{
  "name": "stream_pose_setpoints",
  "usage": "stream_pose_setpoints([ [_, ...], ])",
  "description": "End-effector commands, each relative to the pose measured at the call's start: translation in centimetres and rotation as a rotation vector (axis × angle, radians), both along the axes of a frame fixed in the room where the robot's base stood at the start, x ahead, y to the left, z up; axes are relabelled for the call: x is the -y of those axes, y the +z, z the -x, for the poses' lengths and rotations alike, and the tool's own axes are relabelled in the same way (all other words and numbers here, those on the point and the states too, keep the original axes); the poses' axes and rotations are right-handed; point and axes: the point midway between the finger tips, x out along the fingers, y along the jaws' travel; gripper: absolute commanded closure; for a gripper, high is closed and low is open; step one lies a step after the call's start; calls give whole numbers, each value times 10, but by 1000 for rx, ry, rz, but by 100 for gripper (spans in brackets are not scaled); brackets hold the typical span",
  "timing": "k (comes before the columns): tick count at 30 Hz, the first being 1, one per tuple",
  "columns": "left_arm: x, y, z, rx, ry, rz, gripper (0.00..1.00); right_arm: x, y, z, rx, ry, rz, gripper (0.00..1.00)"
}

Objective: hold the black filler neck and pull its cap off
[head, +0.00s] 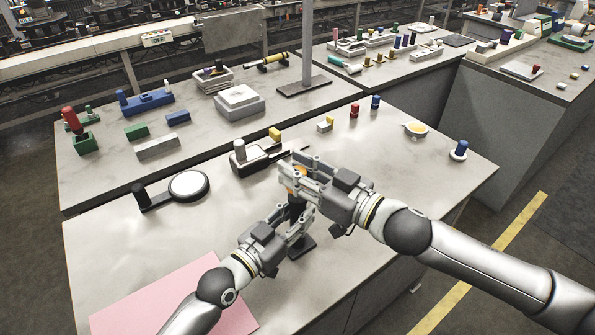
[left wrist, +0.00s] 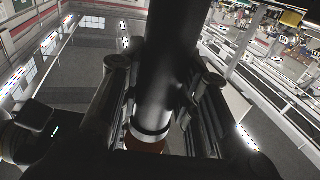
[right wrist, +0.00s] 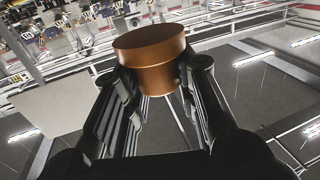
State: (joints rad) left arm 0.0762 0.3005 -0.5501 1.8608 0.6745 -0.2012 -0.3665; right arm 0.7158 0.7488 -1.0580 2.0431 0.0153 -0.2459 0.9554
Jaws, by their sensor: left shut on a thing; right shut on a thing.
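The black filler neck (head: 296,213) stands upright on a dark base (head: 300,247) near the table's front edge. My left gripper (head: 300,218) is shut around the neck from the front left. In the left wrist view the neck (left wrist: 166,75) is a black cylinder with a silver ring, between the fingers. My right gripper (head: 297,178) is above, shut on the orange-brown cap (right wrist: 150,60). In the left wrist view a bit of the cap (left wrist: 146,147) shows beside the silver ring. I cannot tell whether the cap is still seated; the grippers hide the joint.
A black-handled round disc (head: 188,186) and a grey-and-black fixture (head: 254,160) lie behind and left. A pink mat (head: 165,295) covers the front left. Small red (head: 354,111) and blue (head: 375,102) pegs and a white dish (head: 416,130) stand behind.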

Motion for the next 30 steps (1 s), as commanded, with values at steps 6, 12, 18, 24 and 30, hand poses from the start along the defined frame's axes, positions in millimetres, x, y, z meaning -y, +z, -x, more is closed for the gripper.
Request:
stream_pose_setpoints([
  [6,0,0,0,-1,0,-1,100,0,30,0,6,0,0,100],
  [12,0,-1,0,-1,0,-1,100,0,37,0,2,0,0,100],
  [18,0,0,0,-1,0,-1,62,0,36,0,2,0,0,100],
  [24,0,0,0,-1,0,-1,45,0,36,0,2,0,0,100],
  [30,0,0,0,0,0,0,45,0,36,0,2,0,0,100],
])
